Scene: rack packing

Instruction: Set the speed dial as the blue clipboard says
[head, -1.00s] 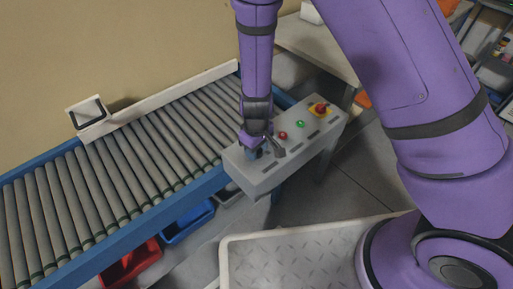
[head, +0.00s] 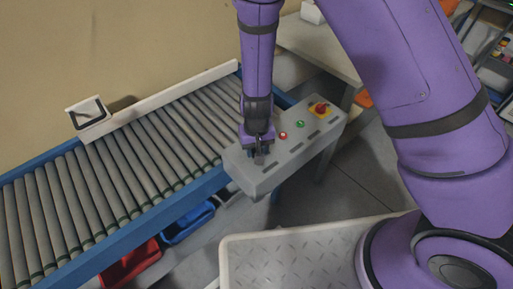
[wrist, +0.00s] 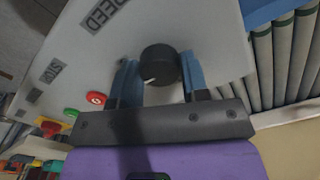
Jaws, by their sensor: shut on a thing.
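The speed dial is a round black knob (wrist: 160,64) on the grey control panel (wrist: 95,50), near a printed SPEED label (wrist: 104,13) in the wrist view. A short white mark on the knob points to the lower left of that view. My gripper (wrist: 161,72) has its blue fingers on either side of the knob and is shut on it. In the head view my gripper (head: 259,150) is at the near left end of the panel (head: 262,185) and hides the dial. No blue clipboard is visible, and no dial scale is readable.
A red button (head: 283,135), a green button (head: 300,124) and a red-on-yellow emergency stop (head: 320,109) sit farther along the panel. A roller conveyor (head: 120,165) runs to the left. Blue (head: 188,222) and red (head: 130,265) bins stand below it.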

